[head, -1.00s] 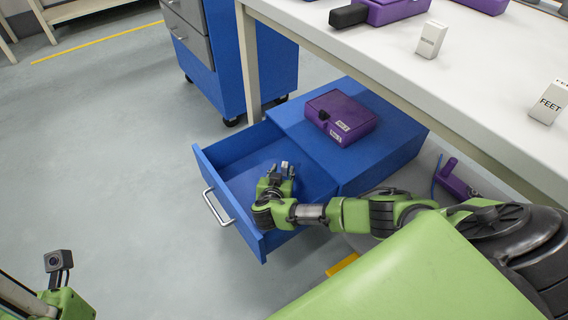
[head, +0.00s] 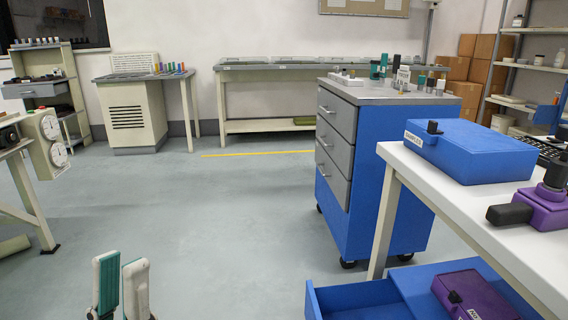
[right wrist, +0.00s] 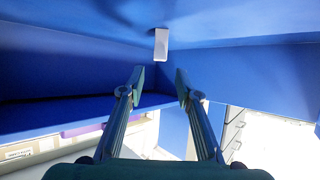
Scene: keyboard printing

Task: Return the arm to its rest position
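My left gripper (head: 121,275) stands at the bottom left of the head view, its two fingers pointing up with a gap between them and nothing in it. My right gripper (right wrist: 159,82) shows in the right wrist view, fingers apart and empty, among blue panels that look like the drawer's inside. A small white block (right wrist: 161,44) lies beyond its fingertips, apart from them. The right arm is outside the head view. The blue drawer (head: 345,296) is open at the bottom of the head view, only partly in frame.
A purple case (head: 474,296) lies on the blue unit beside the drawer. A white table (head: 440,195) at the right holds a blue case (head: 470,150). A blue cabinet (head: 375,190) stands behind. Grey floor (head: 230,230) is clear in the middle.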

